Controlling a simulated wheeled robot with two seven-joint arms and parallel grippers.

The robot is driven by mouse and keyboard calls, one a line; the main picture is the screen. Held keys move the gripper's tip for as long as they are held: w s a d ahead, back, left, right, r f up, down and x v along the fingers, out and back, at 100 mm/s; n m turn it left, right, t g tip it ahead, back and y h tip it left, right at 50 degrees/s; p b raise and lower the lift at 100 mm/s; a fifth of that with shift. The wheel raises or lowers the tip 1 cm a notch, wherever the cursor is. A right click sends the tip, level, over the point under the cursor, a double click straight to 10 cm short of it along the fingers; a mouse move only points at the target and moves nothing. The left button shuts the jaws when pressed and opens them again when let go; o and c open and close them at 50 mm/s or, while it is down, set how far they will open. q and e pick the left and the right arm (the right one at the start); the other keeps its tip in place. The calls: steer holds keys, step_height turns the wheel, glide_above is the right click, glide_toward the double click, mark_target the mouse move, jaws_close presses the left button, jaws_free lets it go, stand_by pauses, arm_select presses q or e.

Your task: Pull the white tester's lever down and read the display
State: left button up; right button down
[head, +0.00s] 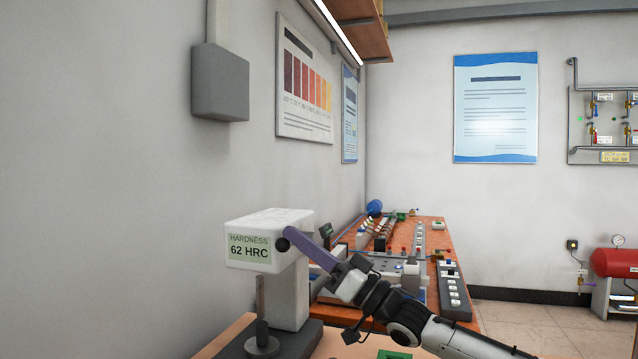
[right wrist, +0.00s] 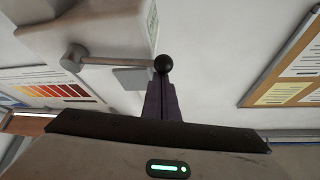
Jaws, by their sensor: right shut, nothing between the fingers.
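The white tester (head: 290,218) stands at the left end of the bench. Its display (head: 249,247) reads "HARDNESS 62 HRC". Below its head, a rod hangs over a round grey anvil (head: 262,346). The lever's black ball knob (head: 282,244) shows beside the display. In the right wrist view the lever (right wrist: 115,61) is a grey rod running from a pivot on the tester's side to the knob (right wrist: 163,63). My right gripper (head: 293,236) is shut and empty, its purple fingers at the knob; whether they touch it I cannot tell. My left gripper is not in view.
Behind my right arm, an orange-topped bench (head: 432,236) carries several devices and a grey strip of switches (head: 453,290). A grey box (head: 220,82) hangs on the left wall above the tester. A red tank (head: 615,262) stands at the far right. Floor is clear between.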

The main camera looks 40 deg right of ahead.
steer(key=shift+s+a+f, duration=0.1)
steer(key=shift+a+f, duration=0.1)
steer(key=shift+f, duration=0.5)
